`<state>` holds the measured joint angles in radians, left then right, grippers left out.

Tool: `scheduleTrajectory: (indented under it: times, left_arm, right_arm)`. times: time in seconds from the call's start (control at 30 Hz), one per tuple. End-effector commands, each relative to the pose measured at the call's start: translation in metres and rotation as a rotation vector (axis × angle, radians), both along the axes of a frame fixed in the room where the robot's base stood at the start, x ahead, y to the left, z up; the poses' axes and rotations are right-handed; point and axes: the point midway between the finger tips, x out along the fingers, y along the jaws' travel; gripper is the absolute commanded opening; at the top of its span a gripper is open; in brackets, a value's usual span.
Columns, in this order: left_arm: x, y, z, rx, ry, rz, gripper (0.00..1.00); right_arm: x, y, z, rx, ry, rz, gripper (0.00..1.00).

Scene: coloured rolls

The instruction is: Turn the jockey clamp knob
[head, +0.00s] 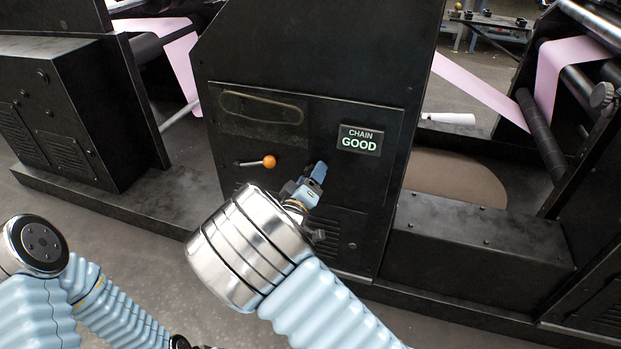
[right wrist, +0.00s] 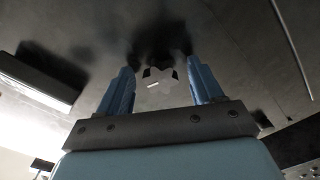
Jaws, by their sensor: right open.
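The jockey clamp knob (right wrist: 158,78) is a dark, lobed knob with a white mark, seen in the right wrist view on a dark panel. It is between and just beyond the two blue fingers of my right gripper (right wrist: 163,85), which is open with a gap on each side of it. In the head view the right gripper (head: 317,172) is up against the front panel of the black machine (head: 300,60) and hides the knob. My left arm shows at the lower left of the head view, but its gripper does not show.
A lit sign (head: 359,140) reading "CHAIN GOOD" is just right of the gripper. A lever with an orange ball (head: 269,161) sticks out to its left. Pink web (head: 480,85) runs between rollers at the right. A low black base (head: 470,240) projects along the floor.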

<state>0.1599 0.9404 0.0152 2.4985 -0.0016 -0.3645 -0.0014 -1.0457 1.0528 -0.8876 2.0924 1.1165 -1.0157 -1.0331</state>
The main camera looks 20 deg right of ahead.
Motion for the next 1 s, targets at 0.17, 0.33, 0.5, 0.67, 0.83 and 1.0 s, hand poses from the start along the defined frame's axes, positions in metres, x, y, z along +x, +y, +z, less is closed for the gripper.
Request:
scheduleTrajectory:
  times: [0.17, 0.33, 0.5, 0.67, 0.83, 1.0]
  left_arm:
    - [0.0000, -0.0001, 0.0000, 0.000, 0.000, 0.000, 0.00]
    - [0.0000, -0.0001, 0.0000, 0.000, 0.000, 0.000, 0.00]
    - [0.0000, -0.0001, 0.0000, 0.000, 0.000, 0.000, 0.00]
    - [0.0001, 0.0001, -0.0009, 0.000, 0.000, 0.000, 0.00]
    - [0.0004, 0.0009, -0.0040, 0.001, -0.001, 0.002, 0.00]
    - [0.0012, 0.0026, -0.0096, 0.003, -0.002, 0.004, 0.00]
  right_arm:
    - [-0.0002, 0.0002, -0.0001, 0.000, 0.000, 0.000, 0.55]
    - [-0.0003, 0.0003, -0.0001, 0.000, 0.000, 0.000, 0.29]
    - [-0.0003, 0.0003, -0.0002, 0.000, 0.001, 0.001, 0.10]
    - [-0.0003, 0.0004, -0.0007, 0.011, -0.007, 0.001, 0.10]
    - [-0.0002, 0.0003, -0.0018, 0.056, -0.036, 0.000, 0.10]
    - [0.0000, 0.0006, -0.0028, 0.147, -0.098, 0.000, 0.10]
